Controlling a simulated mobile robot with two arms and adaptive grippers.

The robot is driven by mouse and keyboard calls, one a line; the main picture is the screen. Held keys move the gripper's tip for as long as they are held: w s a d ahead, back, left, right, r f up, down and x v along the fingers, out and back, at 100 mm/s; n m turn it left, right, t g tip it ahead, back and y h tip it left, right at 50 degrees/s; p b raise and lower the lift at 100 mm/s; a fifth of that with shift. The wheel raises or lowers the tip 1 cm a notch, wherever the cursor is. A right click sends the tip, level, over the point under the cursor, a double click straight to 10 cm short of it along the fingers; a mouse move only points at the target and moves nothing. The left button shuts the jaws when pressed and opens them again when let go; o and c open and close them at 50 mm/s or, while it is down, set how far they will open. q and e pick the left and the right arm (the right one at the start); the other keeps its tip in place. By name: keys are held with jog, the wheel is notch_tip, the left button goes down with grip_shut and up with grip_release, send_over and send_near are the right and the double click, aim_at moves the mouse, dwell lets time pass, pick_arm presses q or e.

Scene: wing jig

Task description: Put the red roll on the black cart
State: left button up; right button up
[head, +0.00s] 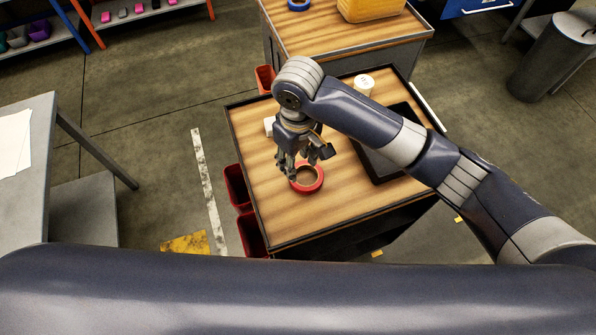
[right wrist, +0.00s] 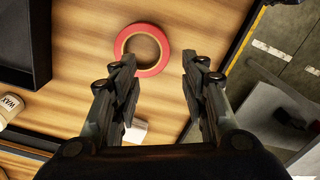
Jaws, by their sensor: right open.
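The red roll (head: 307,178) lies flat on the wooden top of the black cart (head: 262,208), near its middle front. My right gripper (head: 302,166) is over the cart beside the roll, pointing down, and its fingers overlap the roll's upper left edge in the head view. In the right wrist view the red roll (right wrist: 141,50) lies beyond the fingertips, left of centre. My right gripper (right wrist: 160,65) is open with nothing between its fingers. I cannot tell how high the fingers are above the top. My left gripper is in neither view.
A black tray (head: 377,160) lies on the cart's right part. A white can (head: 364,85) and a white item (head: 269,126) stand farther back. Red bins (head: 238,188) hang on the cart's left side. Another wooden-topped cart (head: 318,36) stands behind. The top left of the roll is clear.

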jog(key=shift+r, duration=1.55)
